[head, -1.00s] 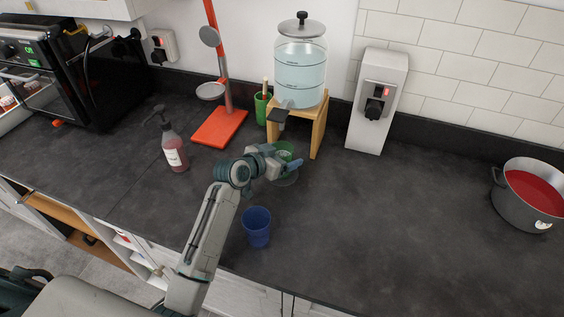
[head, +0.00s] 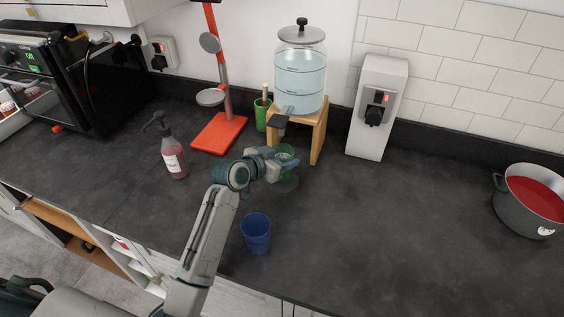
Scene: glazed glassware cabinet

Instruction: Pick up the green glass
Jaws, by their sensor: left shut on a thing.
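The green glass (head: 285,151) stands in front of the wooden stand of the water dispenser, partly hidden behind my left gripper. My left gripper (head: 284,164) is shut on the green glass, its fingers around the glass's side. My right gripper is not in view.
A blue cup (head: 256,234) stands near the front edge. The water dispenser (head: 300,75) on its wooden stand (head: 319,137) is just behind. A soap bottle (head: 173,152) and a red stand (head: 219,134) are left. A pot (head: 530,205) is far right; the counter between is clear.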

